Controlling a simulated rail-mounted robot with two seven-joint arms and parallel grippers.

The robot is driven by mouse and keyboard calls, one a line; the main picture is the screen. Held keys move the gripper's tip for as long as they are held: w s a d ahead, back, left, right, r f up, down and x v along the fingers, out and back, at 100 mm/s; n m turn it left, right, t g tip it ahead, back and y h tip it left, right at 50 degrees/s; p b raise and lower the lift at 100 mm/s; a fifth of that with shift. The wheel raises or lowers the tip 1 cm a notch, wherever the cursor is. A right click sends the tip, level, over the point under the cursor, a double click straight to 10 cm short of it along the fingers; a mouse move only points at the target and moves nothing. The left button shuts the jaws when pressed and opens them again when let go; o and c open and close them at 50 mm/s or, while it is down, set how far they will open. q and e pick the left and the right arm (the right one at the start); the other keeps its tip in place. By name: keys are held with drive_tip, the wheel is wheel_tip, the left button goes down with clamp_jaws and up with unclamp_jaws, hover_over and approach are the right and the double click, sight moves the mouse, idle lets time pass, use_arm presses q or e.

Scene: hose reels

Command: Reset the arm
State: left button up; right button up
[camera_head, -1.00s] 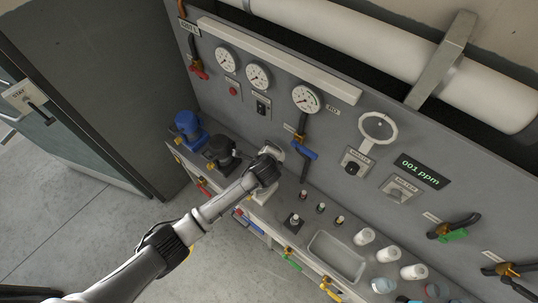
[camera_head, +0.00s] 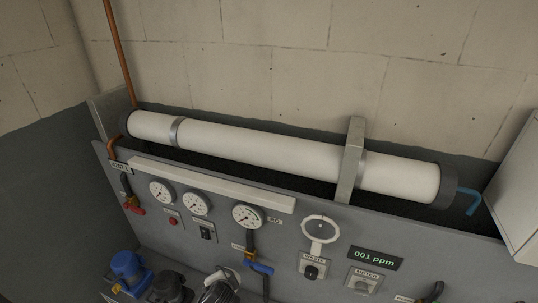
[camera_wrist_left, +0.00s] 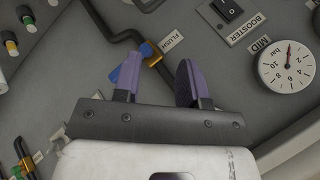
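My left gripper (camera_wrist_left: 160,75) shows in the left wrist view with two purple-grey fingers spread apart, and nothing shows held between them. Its left finger overlaps a blue valve handle (camera_wrist_left: 115,74) beside the FLUSH label; I cannot tell whether they touch. In the head view, the blue handle (camera_head: 262,268) hangs below the right gauge. Only part of my left arm (camera_head: 220,291) shows at the bottom edge there, and its fingertips are not clear. My right gripper is in neither view.
A grey panel carries several gauges, including the MID gauge (camera_wrist_left: 286,66), a ppm display (camera_head: 375,258) and a round white ring (camera_head: 320,229). A long white cylinder (camera_head: 270,148) runs above it. Blue (camera_head: 128,268) and black (camera_head: 168,287) fittings stand at lower left.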

use_arm(q)
drive_tip(key=s+r+n+t+h, duration=0.15)
drive_tip(key=s+r+n, duration=0.3)
drive_tip(key=r, duration=0.65)
drive_tip(key=s+a+n, duration=0.2)
drive_tip(key=s, duration=0.4)
drive_tip(key=s+a+f+n+g, duration=0.1)
drive_tip(key=s+f, duration=0.3)
drive_tip(key=s, duration=0.5)
drive_tip(key=s+a+f+n+g, duration=0.1)
drive_tip(key=s+a+f+g, duration=0.2)
drive_tip(key=s, duration=0.6)
drive_tip(key=s+a+f+n+g, duration=0.1)
drive_tip(key=s+f+g, duration=0.1)
drive_tip(key=s+f, duration=0.3)
drive_tip(key=s, duration=0.4)
drive_tip(key=shift+a+f+h+p, duration=0.3)
drive_tip(key=shift+a+f+h, duration=0.05)
drive_tip(key=shift+a+f, duration=0.05)
